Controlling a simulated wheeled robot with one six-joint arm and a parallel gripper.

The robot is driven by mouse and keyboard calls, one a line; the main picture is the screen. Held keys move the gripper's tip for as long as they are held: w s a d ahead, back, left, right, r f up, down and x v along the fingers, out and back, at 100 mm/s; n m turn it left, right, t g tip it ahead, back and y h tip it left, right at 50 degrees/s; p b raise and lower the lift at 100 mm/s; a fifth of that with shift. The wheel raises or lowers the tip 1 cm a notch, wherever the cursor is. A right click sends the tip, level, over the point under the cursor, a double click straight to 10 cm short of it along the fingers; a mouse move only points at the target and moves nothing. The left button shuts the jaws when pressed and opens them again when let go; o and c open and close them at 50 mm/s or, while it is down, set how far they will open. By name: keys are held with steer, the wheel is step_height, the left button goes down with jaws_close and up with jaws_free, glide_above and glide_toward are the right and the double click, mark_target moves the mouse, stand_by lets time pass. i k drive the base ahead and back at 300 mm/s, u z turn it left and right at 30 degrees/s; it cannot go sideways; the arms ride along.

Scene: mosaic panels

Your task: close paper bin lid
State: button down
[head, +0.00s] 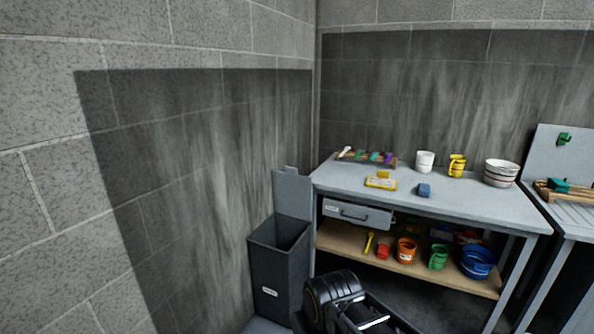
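The paper bin (277,275) is a tall dark grey box on the floor in the corner, left of the workbench. A small pale label shows low on its front. Its lid (292,194) stands up at the back, so the bin is open and its dark inside shows. A black part of my arm shows at the bottom middle, in front of the bench and right of the bin. My gripper's fingers cannot be made out, and no contact with the lid is visible.
The grey workbench (456,204) stands right of the bin, with cups, bowls and small items on top. Its wooden lower shelf (340,246) holds several coloured buckets. Block walls stand behind and left.

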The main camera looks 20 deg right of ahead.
mark_target(292, 192)
steer(key=u, duration=0.65)
steer(key=k, duration=0.15)
steer(key=z, duration=1.8)
steer(key=i, duration=2.4)
steer(key=u, duration=1.45)
steer(key=i, duration=0.65)
steer(key=u, duration=0.45)
